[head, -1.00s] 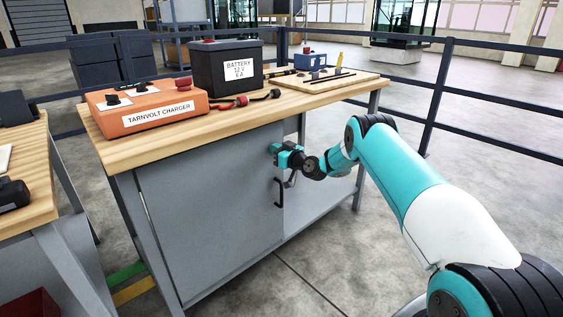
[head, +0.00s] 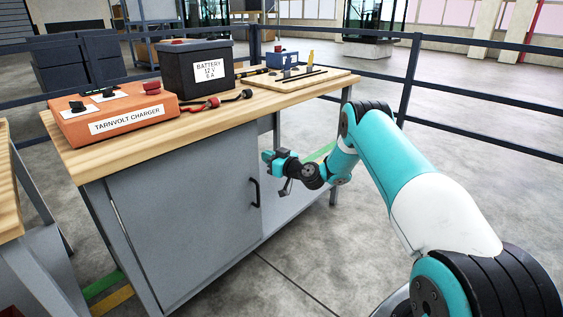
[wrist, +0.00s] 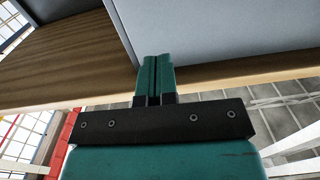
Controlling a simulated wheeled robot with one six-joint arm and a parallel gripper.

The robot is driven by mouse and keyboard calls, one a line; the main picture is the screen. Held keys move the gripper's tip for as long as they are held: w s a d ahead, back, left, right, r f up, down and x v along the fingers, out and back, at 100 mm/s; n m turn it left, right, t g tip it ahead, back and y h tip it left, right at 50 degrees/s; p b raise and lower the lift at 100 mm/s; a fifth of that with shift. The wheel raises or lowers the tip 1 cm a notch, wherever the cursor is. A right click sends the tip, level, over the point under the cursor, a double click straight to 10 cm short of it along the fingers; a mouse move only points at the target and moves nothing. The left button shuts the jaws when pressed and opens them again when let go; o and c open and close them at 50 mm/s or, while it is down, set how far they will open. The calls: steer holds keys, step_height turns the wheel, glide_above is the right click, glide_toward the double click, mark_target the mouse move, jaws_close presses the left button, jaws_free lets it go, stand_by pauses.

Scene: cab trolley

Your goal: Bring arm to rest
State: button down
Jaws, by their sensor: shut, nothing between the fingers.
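My arm, teal and white, reaches in from the right of the head view. My gripper (head: 268,156) is shut and empty, in front of the workbench and a little below the worktop's edge. It shows above and slightly right of the black handle (head: 254,192) on the grey cabinet door (head: 185,215); I see no contact with it. In the wrist view the two teal fingers (wrist: 154,80) lie side by side, with nothing between them. A grey panel (wrist: 220,35) and a wooden edge (wrist: 250,73) lie beyond them.
The wooden worktop (head: 120,155) carries an orange charger (head: 110,115), a black battery (head: 196,72), red and black clamps (head: 213,103) and a board (head: 290,92) with small parts. A second bench (head: 8,190) stands at left. Dark railings (head: 480,135) run behind. Open floor lies at right.

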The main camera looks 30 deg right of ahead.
steer(key=s, duration=0.6)
steer(key=a+r+n+g+y, duration=0.45)
steer(key=a+r, duration=0.45)
steer(key=a, duration=0.5)
steer(key=s+a+r+n+g, duration=0.1)
steer(key=s+a+r+g, duration=0.6)
steer(key=s+a, duration=0.45)
steer(key=s+a+r+g+h, duration=0.1)
steer(key=s+a+r+g, duration=0.15)
steer(key=s, duration=0.45)
steer(key=s+a+r+g+h, duration=0.1)
steer(key=s+a, duration=0.2)
steer(key=s, duration=0.5)
steer(key=s+d+m+g+h, duration=0.1)
steer(key=s+d+g+h, duration=0.15)
steer(key=s, duration=1.35)
step_height(320, 180, up, 18)
steer(key=w+p, duration=0.1)
steer(key=p, duration=1.8)
steer(key=shift+d+r, duration=0.2)
steer(key=shift+r, duration=0.05)
